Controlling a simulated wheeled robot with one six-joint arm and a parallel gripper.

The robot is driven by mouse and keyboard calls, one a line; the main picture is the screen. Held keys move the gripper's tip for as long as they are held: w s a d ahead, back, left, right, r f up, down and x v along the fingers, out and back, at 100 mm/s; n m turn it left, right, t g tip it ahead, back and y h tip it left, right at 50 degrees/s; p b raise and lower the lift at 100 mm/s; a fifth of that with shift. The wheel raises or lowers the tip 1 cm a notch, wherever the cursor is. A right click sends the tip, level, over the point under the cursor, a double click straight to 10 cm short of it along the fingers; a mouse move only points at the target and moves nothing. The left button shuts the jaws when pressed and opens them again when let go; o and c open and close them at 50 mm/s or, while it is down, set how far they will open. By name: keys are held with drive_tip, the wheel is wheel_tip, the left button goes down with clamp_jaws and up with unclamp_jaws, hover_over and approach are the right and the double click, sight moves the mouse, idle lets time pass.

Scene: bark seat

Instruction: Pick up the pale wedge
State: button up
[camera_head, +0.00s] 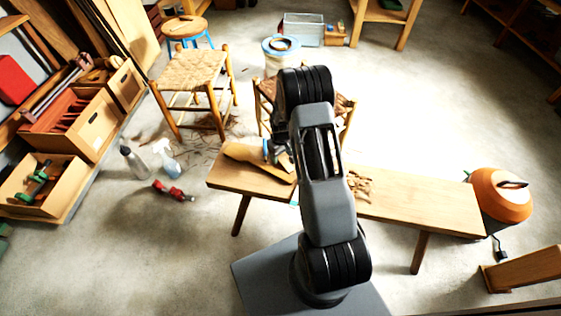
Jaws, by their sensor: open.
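I cannot make out the pale wedge for certain; my own arm covers the middle of the long wooden bench (425,203). My gripper (272,152) is small and partly hidden behind my arm, low over the left part of the bench. It is open, and I see nothing held in it. A tan-brown, leather-like piece (245,153) lies on the bench just left of my gripper. Whether the two touch is not clear.
A tan bundle of scraps (360,185) lies on the bench right of my arm. A woven stool (194,70) stands behind left. Spray bottles (167,158) and a red tool (173,191) are on the floor at left. An orange round machine (499,195) stands by the bench's right end.

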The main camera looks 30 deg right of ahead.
drive_tip(key=shift+f, duration=0.95)
drive_tip(key=shift+r, duration=0.1)
drive_tip(key=c, duration=1)
